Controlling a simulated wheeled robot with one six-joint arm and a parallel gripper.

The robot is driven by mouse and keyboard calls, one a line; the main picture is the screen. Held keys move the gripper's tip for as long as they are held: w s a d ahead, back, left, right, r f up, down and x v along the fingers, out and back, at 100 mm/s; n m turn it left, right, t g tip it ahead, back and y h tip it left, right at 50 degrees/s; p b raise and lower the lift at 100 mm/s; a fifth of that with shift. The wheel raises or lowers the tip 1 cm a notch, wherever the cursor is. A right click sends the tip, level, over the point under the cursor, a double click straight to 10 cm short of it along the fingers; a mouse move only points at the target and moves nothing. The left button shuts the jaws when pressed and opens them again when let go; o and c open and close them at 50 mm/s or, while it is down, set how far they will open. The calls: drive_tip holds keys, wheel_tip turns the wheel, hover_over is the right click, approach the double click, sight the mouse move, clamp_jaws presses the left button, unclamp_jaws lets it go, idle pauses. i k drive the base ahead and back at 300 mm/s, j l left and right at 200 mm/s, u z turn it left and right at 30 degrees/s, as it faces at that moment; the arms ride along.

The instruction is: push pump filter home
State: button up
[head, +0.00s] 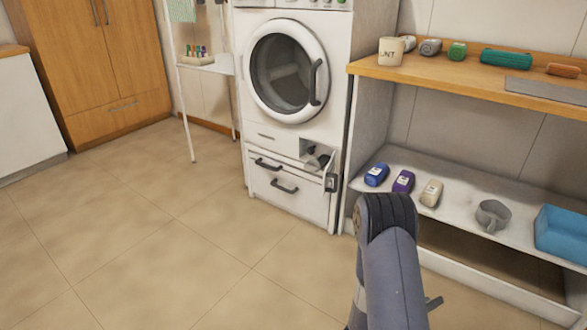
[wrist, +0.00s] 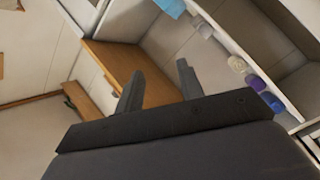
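The white washing machine (head: 290,75) stands at the back centre in the head view, its round door shut. At its lower right is a recess with a dark pump filter (head: 318,160). The filter seems to stick out, but it is too small to tell how far. A small flap (head: 331,182) seems to hang open beside the recess. My gripper (wrist: 160,70) is open and empty in the wrist view, its two fingers apart. It is well away from the machine. In the head view my arm hides most of it.
A shelf unit stands right of the machine, with a mug (head: 391,51) on its wooden top (head: 425,73). Bottles, a grey cup (head: 493,215) and a blue box (head: 562,234) are on its lower shelf (head: 460,186). The tiled floor (head: 150,230) before the machine is clear.

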sight(324, 160)
drive_tip(key=i+u, duration=0.35)
drive_tip(key=i+l+u, duration=0.2)
drive_tip(key=i+u, duration=0.15)
drive_tip(key=i, duration=0.2)
drive_tip(key=i+l+u, duration=0.35)
drive_tip(key=i+l, duration=0.25)
drive_tip(key=i, duration=0.25)
